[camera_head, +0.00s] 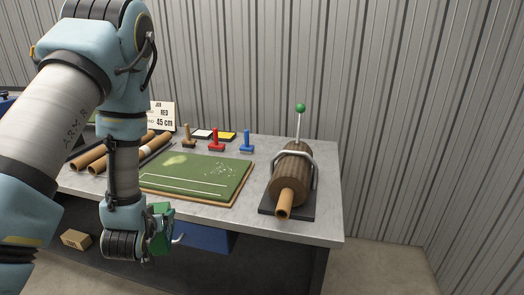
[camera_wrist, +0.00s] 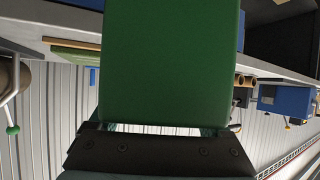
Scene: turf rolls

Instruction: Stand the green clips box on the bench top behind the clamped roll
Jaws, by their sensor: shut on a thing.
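The green clips box (camera_head: 160,230) is held by my gripper (camera_head: 150,240) in front of the bench's front edge, near the left-middle part of the bench. In the wrist view the green box (camera_wrist: 170,65) fills the middle, between the jaws of my gripper (camera_wrist: 165,130). The clamped roll (camera_head: 290,177), brown and round, lies on a dark base at the right end of the bench top (camera_head: 320,215). A metal clamp with a green-knobbed lever arches over it.
A green cutting mat (camera_head: 200,178) lies mid-bench. Stamps with brown, red (camera_head: 216,140) and blue (camera_head: 247,142) handles stand behind it. Cardboard tubes (camera_head: 90,158) and a sign (camera_head: 162,115) are at the left. A blue bin (camera_head: 208,238) is under the bench top. A corrugated wall stands behind.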

